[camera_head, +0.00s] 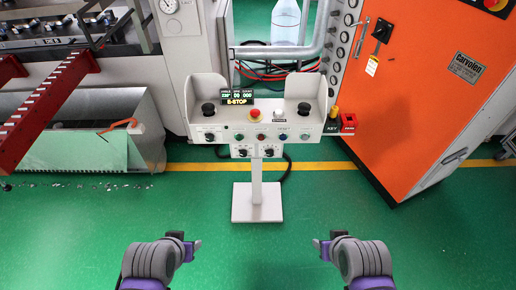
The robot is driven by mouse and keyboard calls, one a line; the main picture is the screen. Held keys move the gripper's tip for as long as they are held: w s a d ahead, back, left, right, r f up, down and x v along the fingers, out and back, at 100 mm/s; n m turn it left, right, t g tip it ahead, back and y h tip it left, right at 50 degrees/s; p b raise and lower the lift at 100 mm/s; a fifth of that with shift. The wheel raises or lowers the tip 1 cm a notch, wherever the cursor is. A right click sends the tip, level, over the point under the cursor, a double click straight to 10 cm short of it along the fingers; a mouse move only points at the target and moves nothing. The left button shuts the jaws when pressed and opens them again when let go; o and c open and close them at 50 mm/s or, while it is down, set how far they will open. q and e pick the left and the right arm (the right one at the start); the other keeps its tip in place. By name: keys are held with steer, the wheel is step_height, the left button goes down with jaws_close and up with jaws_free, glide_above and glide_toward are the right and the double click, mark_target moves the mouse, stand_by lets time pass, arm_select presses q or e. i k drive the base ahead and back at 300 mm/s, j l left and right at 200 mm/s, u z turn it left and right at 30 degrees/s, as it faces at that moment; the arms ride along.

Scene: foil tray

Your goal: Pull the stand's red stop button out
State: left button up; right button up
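The control stand (205,133) is a white console on a post with a square base plate, upright in the middle of the view. How far the button stands out cannot be told from here. My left gripper (197,246) is at the lower left and my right gripper (316,243) at the lower right. Both are in front of the stand, well apart from it and touching nothing visible. Their finger gaps are too small to tell.
Two black knobs (208,108) (304,108) flank the button, with smaller buttons below. A red key box (348,122) is at the panel's right. An orange cabinet (430,90) stands right, a machine with a trough (85,105) left. Green floor (258,250) is clear in front.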

mark_target(254, 113)
steer(key=i+j+z, duration=0.1)
steer(key=i+z, duration=0.15)
steer(key=i, duration=0.2)
steer(key=i+j+z, duration=0.15)
steer(key=i+z, duration=0.15)
steer(key=i, duration=0.15)
